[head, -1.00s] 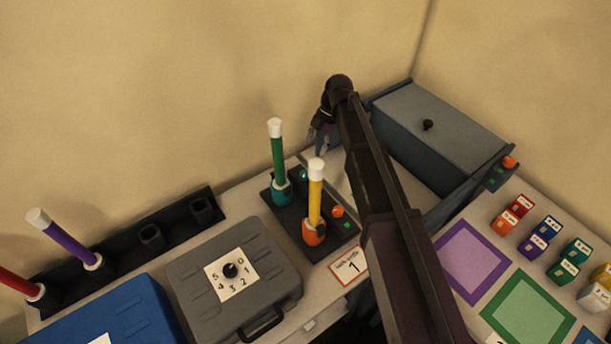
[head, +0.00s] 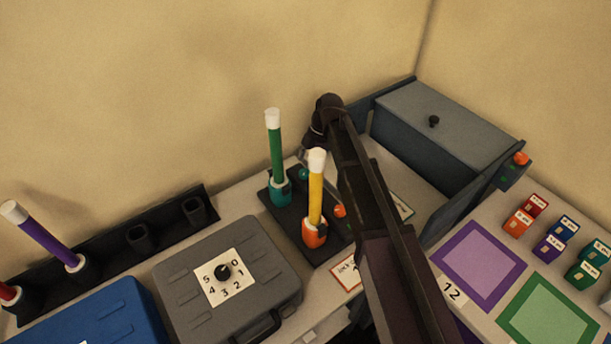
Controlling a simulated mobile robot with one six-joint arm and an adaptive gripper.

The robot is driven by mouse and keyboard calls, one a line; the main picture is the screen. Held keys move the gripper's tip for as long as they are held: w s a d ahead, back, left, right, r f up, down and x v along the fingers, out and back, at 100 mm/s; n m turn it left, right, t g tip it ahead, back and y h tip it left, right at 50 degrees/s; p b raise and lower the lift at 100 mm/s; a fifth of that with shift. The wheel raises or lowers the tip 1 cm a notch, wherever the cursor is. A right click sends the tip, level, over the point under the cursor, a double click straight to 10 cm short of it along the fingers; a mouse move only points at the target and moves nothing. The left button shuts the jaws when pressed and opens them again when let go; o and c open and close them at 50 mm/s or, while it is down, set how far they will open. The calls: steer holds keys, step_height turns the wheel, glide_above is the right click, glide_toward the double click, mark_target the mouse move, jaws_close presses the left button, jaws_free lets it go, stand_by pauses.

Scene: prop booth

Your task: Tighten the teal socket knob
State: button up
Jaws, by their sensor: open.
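The teal socket (head: 280,193) stands on a dark base plate (head: 290,229) and holds an upright green stick with a white tip (head: 275,146). A small teal knob (head: 303,173) shows just right of the socket. My gripper (head: 306,158) is open, just behind and above this knob, pointing down. Its fingers are small and partly hidden behind the yellow stick's white tip, so I cannot tell whether they touch the knob. In front, an orange socket (head: 315,233) holds a yellow stick (head: 316,193), with an orange knob (head: 340,211) beside it.
A grey case with a numbered dial (head: 223,273) and a blue case (head: 100,318) lie at front left. A black rack (head: 139,238) holds a purple stick. A grey lidded box (head: 440,128) stands at back right. Coloured mats and small blocks lie at right. My arm crosses the middle.

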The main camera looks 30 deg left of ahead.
mark_target(304, 172)
steer(key=shift+b+x, duration=1.1)
steer(key=shift+x, duration=0.4)
